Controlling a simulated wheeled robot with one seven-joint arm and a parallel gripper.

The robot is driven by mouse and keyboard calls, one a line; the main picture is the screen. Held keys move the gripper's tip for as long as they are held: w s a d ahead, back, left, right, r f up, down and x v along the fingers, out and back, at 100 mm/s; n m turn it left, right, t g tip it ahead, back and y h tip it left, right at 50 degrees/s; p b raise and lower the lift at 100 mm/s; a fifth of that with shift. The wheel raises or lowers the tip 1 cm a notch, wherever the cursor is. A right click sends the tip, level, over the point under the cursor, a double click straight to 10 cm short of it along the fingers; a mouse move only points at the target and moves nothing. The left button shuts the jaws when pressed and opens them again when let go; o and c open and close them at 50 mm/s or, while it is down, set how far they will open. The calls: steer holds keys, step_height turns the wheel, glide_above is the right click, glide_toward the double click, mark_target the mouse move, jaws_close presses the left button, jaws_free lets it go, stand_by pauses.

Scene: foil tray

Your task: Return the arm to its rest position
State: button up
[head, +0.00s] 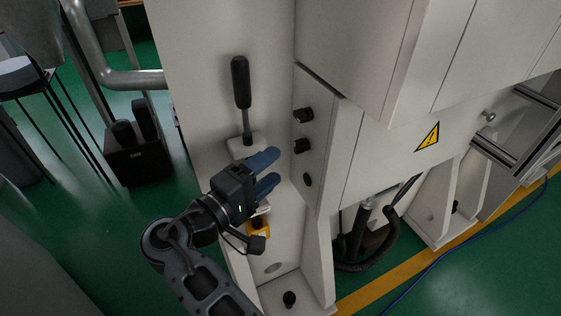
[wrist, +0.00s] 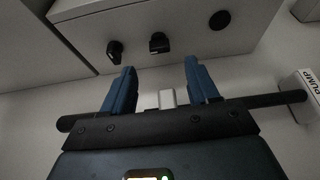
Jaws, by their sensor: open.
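My gripper (head: 277,166) is in front of the pale machine's recessed side, below the black-handled lever (head: 240,85). Its two blue fingers point right and stand apart. In the wrist view my gripper (wrist: 160,68) is open, with nothing clasped between the fingers. My dark jointed arm (head: 205,285) reaches up from the bottom of the head view and is bent at the wrist. The lever's pale base (head: 245,145) shows just above the fingers; I cannot tell whether they touch it.
Dark knobs (head: 303,115) sit on the panel right of the fingers; they also show in the wrist view (wrist: 158,43). A block marked PUMP (wrist: 300,92) is at right there. A yellow part (head: 259,228) lies below my gripper. Green floor (head: 480,270) is open at lower right.

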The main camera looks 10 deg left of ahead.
steer(key=shift+s+a, duration=0.25)
steer(key=shift+s, duration=0.15)
